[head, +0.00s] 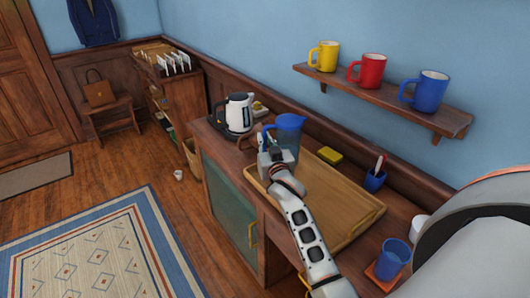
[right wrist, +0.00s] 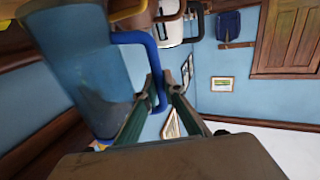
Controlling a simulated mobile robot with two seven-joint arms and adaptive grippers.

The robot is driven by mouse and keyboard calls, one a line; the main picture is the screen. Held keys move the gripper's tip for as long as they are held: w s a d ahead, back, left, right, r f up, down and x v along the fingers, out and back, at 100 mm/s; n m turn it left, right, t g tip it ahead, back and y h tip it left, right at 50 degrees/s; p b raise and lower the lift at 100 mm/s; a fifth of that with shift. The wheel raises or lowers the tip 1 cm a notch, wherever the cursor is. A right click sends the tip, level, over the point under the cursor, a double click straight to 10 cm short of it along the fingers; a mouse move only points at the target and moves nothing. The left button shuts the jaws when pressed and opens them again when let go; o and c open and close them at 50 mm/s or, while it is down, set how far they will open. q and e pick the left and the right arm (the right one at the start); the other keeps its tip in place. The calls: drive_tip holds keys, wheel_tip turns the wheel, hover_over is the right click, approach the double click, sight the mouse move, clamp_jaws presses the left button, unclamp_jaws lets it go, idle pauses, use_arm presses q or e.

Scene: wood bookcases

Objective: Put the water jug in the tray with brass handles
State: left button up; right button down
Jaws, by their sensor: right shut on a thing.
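The water jug (head: 290,126) is blue and see-through, with a spout and a handle. My right gripper (head: 269,147) is shut on the jug's handle. In the right wrist view the blue handle (right wrist: 150,48) runs between the two fingers (right wrist: 164,84), with the jug's body (right wrist: 70,60) on the left. The tray (head: 345,196) is light wood with a raised rim and lies on the cabinet top. The jug appears upright at the tray's far end; I cannot tell whether it touches the tray floor. My arm hides part of the tray. My left gripper is not in view.
A white kettle (head: 239,112) stands beyond the jug. A wall shelf (head: 390,96) holds mugs above.

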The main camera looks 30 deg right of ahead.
sight(265, 150)
wheel_tip(265, 150, down, 4)
drive_tip(key=shift+r+b, duration=0.2)
drive_tip(key=shift+b, duration=0.15)
drive_tip(key=shift+f, duration=0.35)
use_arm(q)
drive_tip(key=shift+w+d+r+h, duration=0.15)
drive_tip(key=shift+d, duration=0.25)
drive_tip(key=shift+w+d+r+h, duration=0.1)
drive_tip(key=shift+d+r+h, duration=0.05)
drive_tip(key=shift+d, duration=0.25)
use_arm(e)
drive_tip(key=shift+f, duration=0.1)
drive_tip(key=shift+f, duration=0.1)
drive_tip(key=c, duration=2.1)
unclamp_jaws()
drive_tip(key=shift+f, duration=0.1)
drive_tip(key=shift+c, duration=0.2)
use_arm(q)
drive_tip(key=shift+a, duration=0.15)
